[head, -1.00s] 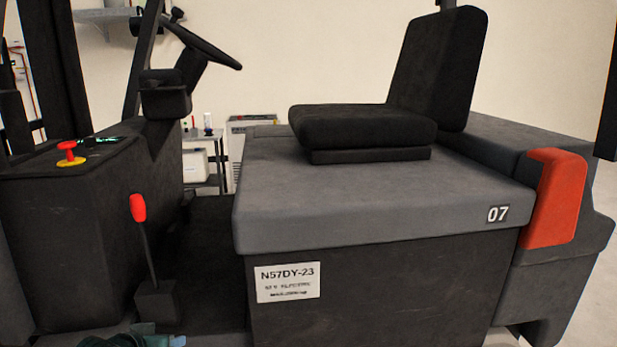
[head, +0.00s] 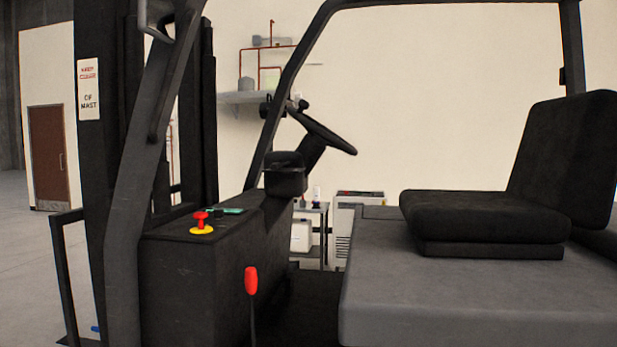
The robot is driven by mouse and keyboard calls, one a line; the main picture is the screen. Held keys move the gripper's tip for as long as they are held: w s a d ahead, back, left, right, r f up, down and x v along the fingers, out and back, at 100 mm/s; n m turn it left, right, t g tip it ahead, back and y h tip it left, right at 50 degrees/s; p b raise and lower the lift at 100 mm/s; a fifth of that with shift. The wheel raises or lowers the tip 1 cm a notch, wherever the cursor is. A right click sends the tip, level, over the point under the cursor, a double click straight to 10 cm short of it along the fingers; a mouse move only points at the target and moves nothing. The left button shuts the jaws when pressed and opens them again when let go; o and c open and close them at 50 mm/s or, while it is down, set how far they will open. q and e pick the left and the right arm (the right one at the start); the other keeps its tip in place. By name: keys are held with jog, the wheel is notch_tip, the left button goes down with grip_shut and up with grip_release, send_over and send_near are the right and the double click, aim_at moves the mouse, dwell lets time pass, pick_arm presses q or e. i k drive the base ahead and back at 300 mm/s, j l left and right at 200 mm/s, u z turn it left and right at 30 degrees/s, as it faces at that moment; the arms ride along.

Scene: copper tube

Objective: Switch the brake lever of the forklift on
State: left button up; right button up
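The forklift fills the head view, seen from its side. Its brake lever, a dark stick with a red knob (head: 251,281), stands nearly upright in the footwell gap between the front console (head: 195,285) and the seat base (head: 480,295). The lower part of the lever and its base are cut off by the bottom edge. Neither of my grippers is in view.
A red button on a yellow ring (head: 201,224) sits on top of the console. The steering wheel (head: 325,133) and black seat (head: 490,215) are above and to the right. A dark frame post (head: 140,190) and mast stand at left, with open floor (head: 28,270) beyond.

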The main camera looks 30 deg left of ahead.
aim_at(251, 276)
jog(key=u, duration=1.4)
